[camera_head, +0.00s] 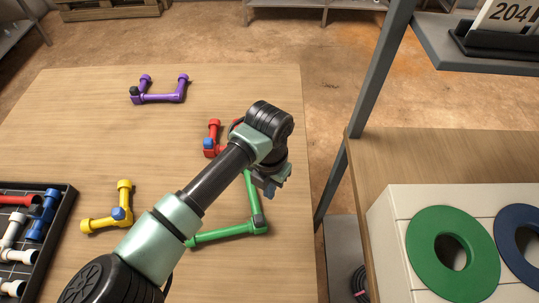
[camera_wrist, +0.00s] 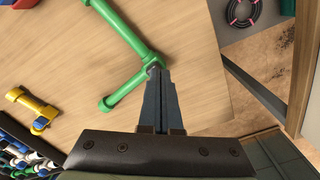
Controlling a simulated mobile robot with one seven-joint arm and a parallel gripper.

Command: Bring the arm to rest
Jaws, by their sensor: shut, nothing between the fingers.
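My arm reaches up over the wooden table from the bottom of the head view, and my gripper (camera_head: 270,187) is above the green pipe piece (camera_head: 228,231). In the wrist view my gripper (camera_wrist: 154,72) is shut, its two fingers together with nothing between them. Its tips overlap the corner of the green pipe piece (camera_wrist: 124,90) in that view; I cannot tell whether they touch it. Part of the green piece is hidden behind my arm in the head view.
A purple pipe piece (camera_head: 160,97), a red one (camera_head: 212,145) and a yellow one (camera_head: 99,222) lie on the table (camera_head: 80,120). A black tray (camera_head: 62,220) of pipe parts is at the left. A grey post (camera_head: 374,100) and a white box (camera_head: 385,230) with coloured rings stand at the right.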

